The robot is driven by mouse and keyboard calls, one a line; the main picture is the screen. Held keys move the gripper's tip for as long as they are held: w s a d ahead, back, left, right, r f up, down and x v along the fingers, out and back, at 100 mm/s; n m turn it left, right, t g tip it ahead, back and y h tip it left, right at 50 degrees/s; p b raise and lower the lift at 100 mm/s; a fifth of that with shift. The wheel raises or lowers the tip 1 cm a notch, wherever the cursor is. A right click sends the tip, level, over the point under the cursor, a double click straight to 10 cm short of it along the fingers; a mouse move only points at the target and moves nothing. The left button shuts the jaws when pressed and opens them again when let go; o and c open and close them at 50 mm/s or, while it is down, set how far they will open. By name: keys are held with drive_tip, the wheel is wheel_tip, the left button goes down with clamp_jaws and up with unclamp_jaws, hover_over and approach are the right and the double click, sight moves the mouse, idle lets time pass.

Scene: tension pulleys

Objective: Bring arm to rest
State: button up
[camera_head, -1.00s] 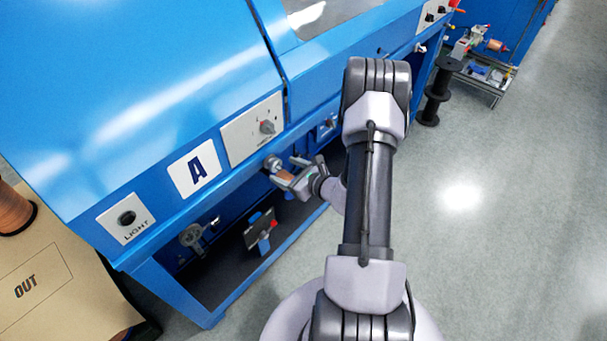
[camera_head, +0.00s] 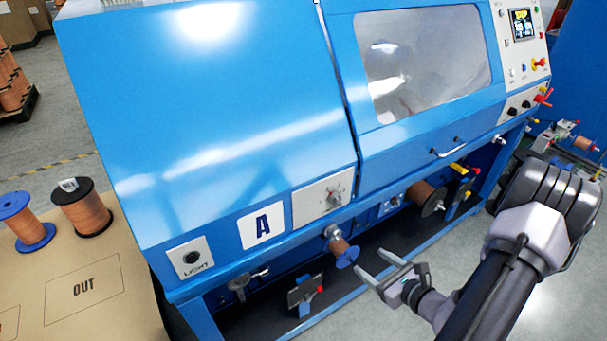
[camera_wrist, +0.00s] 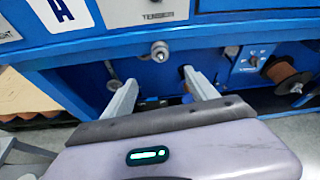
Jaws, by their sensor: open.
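My gripper (camera_head: 369,264) is open and empty, in front of the blue machine (camera_head: 230,110). In the head view its fingertips are to the right of a small copper spool with a blue flange (camera_head: 346,256), which sits on the machine's front below the tension dial (camera_head: 335,199). They look apart from it. In the wrist view the two fingers (camera_wrist: 159,78) are spread with nothing between them and point toward the machine's lower front. A round grey spindle end (camera_wrist: 160,51) shows beyond them there.
A larger copper spool with a black flange (camera_head: 428,198) is mounted farther right on the machine. A table marked OUT (camera_head: 120,265) at left holds a blue-flanged spool (camera_head: 28,222) and a black-flanged spool (camera_head: 84,209). Grey floor is open at lower right.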

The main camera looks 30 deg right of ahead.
drive_tip(key=w+a+r+n+g+y, duration=0.2)
drive_tip(key=w+a+r+n+y, duration=0.1)
drive_tip(key=a+r+n+y, duration=0.25)
drive_tip(key=w+a+r+n+g+y, duration=0.1)
drive_tip(key=w+a+r+n+y, duration=0.1)
drive_tip(key=a+r+n, duration=0.45)
drive_tip(key=s+a+r+n+g, duration=0.2)
drive_tip(key=a+r+n+g, duration=0.15)
drive_tip(key=a, duration=0.45)
drive_tip(key=s+a+r+n+g, duration=0.2)
drive_tip(key=a+r+n+g, duration=0.15)
drive_tip(key=a, duration=0.35)
drive_tip(key=s+a+r+n+t+h, duration=0.2)
drive_tip(key=s+a+r+n+h, duration=0.1)
drive_tip(key=s+r+n+h, duration=0.3)
drive_tip(key=s+r+n, duration=0.2)
drive_tip(key=s+n, duration=0.1)
drive_tip(key=n, duration=0.1)
drive_tip(key=shift+r+n, duration=0.25)
drive_tip(key=shift+n, duration=0.05)
drive_tip(key=shift+a, duration=0.1)
